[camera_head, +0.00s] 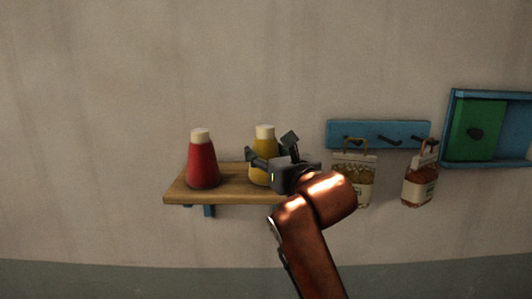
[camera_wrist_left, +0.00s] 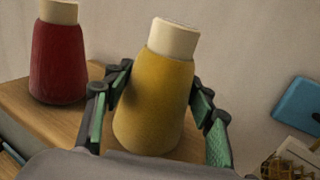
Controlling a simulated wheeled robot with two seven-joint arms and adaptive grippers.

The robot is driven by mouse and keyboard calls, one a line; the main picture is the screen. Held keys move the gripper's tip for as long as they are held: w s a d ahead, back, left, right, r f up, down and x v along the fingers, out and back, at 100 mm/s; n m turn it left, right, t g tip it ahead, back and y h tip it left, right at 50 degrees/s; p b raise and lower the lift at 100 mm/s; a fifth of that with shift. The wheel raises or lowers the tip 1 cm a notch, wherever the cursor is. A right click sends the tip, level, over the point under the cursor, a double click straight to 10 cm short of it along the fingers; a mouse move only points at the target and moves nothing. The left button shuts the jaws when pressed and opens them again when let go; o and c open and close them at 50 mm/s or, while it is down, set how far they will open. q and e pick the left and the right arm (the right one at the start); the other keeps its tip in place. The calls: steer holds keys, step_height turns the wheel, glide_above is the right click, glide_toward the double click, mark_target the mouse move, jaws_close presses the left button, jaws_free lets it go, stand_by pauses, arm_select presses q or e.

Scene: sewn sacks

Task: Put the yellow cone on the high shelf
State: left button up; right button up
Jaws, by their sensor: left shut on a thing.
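The yellow cone (camera_head: 265,146) with a cream top stands upright at the wooden shelf (camera_head: 235,188) on the wall; its lower part is hidden behind my gripper in the head view. My left gripper (camera_head: 271,150) is shut on the yellow cone, with a finger on each side of it. In the left wrist view the yellow cone (camera_wrist_left: 155,100) sits between the green-padded fingers (camera_wrist_left: 160,85), its base over the shelf top (camera_wrist_left: 55,110). I cannot tell whether its base touches the board. My right gripper is not in view.
A red cone (camera_head: 202,163) with a cream top stands on the shelf's left part. Right of the shelf, a blue hook rail (camera_head: 375,128) carries two small sacks (camera_head: 362,190) (camera_head: 420,187). A blue box with a green panel (camera_head: 478,130) is at far right.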

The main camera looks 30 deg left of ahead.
arm_select(q)
steer(key=shift+f+b, duration=0.35)
steer(key=shift+f, duration=0.05)
steer(key=o, duration=1.4)
steer(key=shift+d, duration=0.1)
steer(key=v, duration=1.2)
